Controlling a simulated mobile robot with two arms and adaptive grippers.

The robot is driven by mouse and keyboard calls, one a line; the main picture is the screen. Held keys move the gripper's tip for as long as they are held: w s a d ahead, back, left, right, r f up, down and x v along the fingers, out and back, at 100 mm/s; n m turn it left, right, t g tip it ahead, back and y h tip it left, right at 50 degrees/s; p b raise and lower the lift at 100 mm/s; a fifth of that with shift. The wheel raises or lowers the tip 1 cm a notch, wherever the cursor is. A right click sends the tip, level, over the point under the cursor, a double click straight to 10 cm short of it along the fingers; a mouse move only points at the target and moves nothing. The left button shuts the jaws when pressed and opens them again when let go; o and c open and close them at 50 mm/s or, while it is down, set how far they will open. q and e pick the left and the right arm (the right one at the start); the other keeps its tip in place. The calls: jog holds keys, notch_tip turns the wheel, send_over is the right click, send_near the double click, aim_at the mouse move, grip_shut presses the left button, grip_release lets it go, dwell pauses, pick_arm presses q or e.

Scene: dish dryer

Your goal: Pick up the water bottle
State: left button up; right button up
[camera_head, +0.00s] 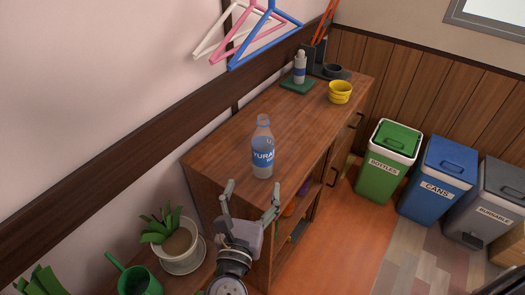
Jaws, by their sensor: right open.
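The water bottle (263,155), clear with a blue label, stands upright on the near end of the wooden cabinet top (281,124). My right gripper (253,190) is below and in front of it in the picture, fingers spread and pointing up toward the bottle. The gripper is open with nothing between its fingers. It looks apart from the bottle, near the cabinet's front end. My left gripper is not in view.
A white and blue bottle (299,68) on a green mat and a yellow bowl (340,92) stand at the far end. A potted plant (177,240) is left of my gripper. Hangers (250,40) hang on the wall. Green, blue and grey bins (436,182) stand right.

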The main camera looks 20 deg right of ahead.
aim_at(260, 149)
jog(key=p+x, duration=0.1)
jog(key=x, duration=1)
jog(key=shift+w+d, duration=0.15)
jog(key=shift+w, duration=0.05)
jog(key=x, duration=0.5)
jog(key=shift+w+a+f+p, duration=0.15)
jog(key=shift+w+a+p, duration=0.1)
jog(key=shift+a+p, duration=0.05)
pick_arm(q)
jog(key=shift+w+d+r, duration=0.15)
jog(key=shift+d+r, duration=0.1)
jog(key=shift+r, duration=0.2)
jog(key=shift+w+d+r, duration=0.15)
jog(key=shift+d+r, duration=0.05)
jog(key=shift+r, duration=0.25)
pick_arm(e)
jog(key=shift+s, duration=0.1)
jog(key=c, duration=1.3)
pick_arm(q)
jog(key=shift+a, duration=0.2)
pick_arm(e)
jog(key=shift+c, duration=0.5)
